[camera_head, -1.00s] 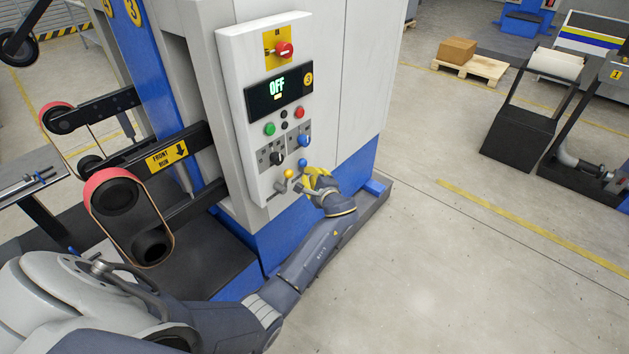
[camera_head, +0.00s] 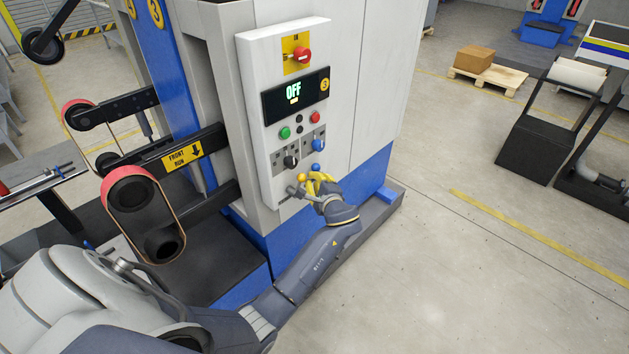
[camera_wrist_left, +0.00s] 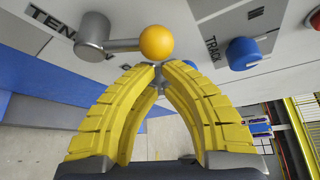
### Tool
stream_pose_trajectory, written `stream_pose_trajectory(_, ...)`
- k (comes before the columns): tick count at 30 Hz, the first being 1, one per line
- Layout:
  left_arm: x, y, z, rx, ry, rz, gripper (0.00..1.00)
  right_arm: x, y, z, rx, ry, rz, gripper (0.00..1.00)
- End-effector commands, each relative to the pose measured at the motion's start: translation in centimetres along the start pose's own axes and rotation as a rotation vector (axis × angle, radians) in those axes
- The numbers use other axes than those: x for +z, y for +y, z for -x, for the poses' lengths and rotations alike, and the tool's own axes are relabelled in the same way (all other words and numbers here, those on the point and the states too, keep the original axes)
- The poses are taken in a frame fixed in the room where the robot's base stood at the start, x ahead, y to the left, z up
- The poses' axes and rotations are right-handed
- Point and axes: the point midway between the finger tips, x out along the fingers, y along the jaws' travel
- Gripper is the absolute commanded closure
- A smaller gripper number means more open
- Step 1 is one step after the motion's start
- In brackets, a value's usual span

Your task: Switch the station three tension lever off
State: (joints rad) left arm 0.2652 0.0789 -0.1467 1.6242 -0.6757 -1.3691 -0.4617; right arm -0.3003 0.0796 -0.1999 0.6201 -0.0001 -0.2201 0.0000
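The station three panel (camera_head: 262,110) has a display (camera_head: 295,96) reading OFF. The tension lever shows in the left wrist view as a grey hub (camera_wrist_left: 93,38) and arm ending in a yellow ball (camera_wrist_left: 157,42), by lettering that starts "TEN". My left gripper (camera_wrist_left: 158,67) has yellow fingers whose tips meet just below the ball in that view; contact is unclear. The gripper also shows at the panel's lower edge in the head view (camera_head: 315,181), where it partly hides the lever. Nothing shows held between its fingers. My right gripper is out of view.
A blue knob (camera_wrist_left: 243,54) marked TRACK is close right of the fingers. Above are a black selector (camera_head: 291,162), a blue selector (camera_head: 318,145), green (camera_head: 285,133) and red (camera_head: 314,117) buttons, and a red rotary switch (camera_head: 302,55).

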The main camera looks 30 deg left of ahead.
Motion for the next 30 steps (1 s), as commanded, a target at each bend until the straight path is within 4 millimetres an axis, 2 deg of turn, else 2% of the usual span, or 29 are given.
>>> stream_pose_trajectory(30,1.1,-0.7,0.6,-0.094,0.0,0.173,1.0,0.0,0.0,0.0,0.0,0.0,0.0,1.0)
